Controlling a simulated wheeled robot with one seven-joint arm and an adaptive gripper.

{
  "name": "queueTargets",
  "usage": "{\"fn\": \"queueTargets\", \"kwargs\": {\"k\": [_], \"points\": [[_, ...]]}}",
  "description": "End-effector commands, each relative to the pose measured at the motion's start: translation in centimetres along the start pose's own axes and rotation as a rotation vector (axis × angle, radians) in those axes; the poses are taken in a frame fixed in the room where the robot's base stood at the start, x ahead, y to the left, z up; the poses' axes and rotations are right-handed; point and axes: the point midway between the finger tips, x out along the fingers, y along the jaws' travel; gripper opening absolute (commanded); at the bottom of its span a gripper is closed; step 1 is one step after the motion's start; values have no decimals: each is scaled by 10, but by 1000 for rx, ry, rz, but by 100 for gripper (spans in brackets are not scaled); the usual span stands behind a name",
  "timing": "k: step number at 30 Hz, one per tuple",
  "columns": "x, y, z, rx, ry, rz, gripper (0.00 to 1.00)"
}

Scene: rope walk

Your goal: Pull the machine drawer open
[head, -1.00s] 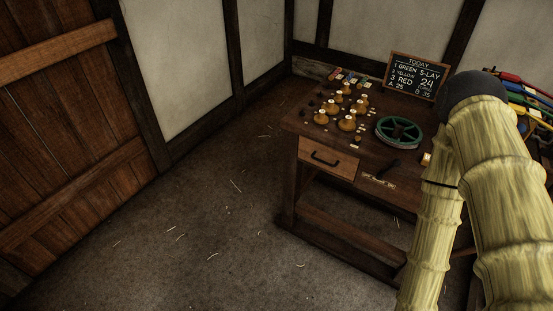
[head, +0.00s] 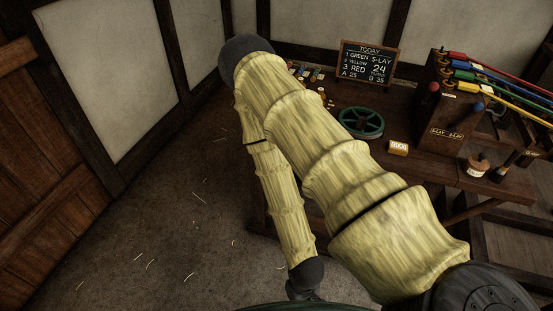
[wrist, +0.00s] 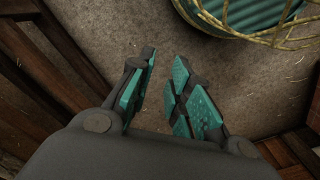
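The machine drawer, a pale wooden front with a dark handle in the earlier head view, is now hidden behind my arm in the head view. It belongs to the dark wooden table (head: 420,168), whose left part my arm crosses. My gripper (wrist: 163,62) shows in the wrist view with its teal-padded fingers apart and nothing between them.
On the table stand a green wheel (head: 361,122), a chalkboard (head: 368,63), a small labelled block (head: 398,147) and a wooden box (head: 450,120) with coloured ropes. A plank door (head: 30,190) is at the left. The floor (head: 170,235) between is open, with straw bits.

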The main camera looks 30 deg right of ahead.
Motion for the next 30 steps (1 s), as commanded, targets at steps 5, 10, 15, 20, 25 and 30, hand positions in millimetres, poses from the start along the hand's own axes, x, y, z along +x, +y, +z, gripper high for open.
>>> {"fn": "queueTargets", "kwargs": {"k": [5,10,15,20,25,30], "points": [[6,4,-23,116,80,20,19],[14,16,-99,452,300,48,19],[2,38,-184,867,591,19,19],[-27,61,-248,1232,875,-79,19],[-68,85,-297,1570,1177,-255,19],[-107,102,-323,1798,1414,-449,19]]}}
